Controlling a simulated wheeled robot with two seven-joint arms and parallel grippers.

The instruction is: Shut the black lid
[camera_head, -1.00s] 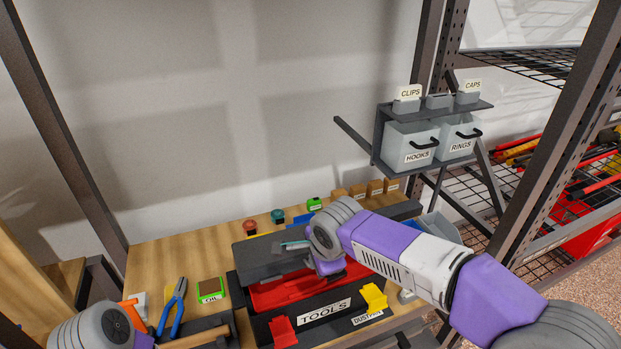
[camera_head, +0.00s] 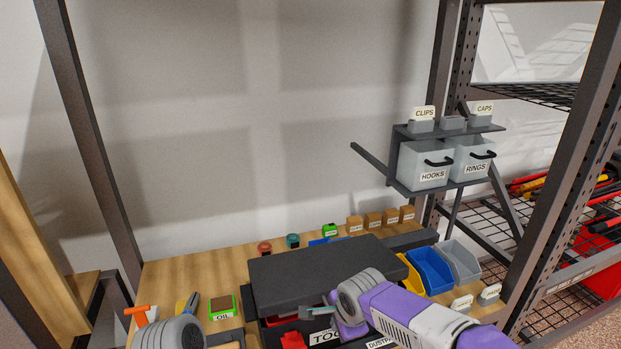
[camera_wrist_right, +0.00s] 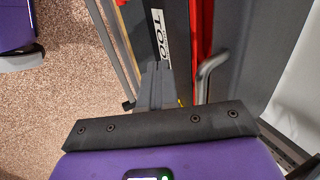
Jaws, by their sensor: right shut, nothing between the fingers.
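The black lid (camera_head: 325,266) lies over the toolchest (camera_head: 275,338), which carries a label beginning "TOO" in view. A strip of red interior (camera_head: 284,320) shows below the lid's front edge, so the lid is not flush there. My right gripper (camera_head: 308,313) is shut and empty, at the lid's front edge; whether it touches the lid is unclear. In the right wrist view its fingers (camera_wrist_right: 155,85) are together beside the labelled chest front. Of my left arm only a rounded grey link shows at lower left; its gripper is out of frame.
Yellow, blue (camera_head: 430,271) and grey bins stand right of the chest. Small brown boxes (camera_head: 373,220) line the back. A shelf with hooks and rings bins (camera_head: 424,165) hangs at upper right.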

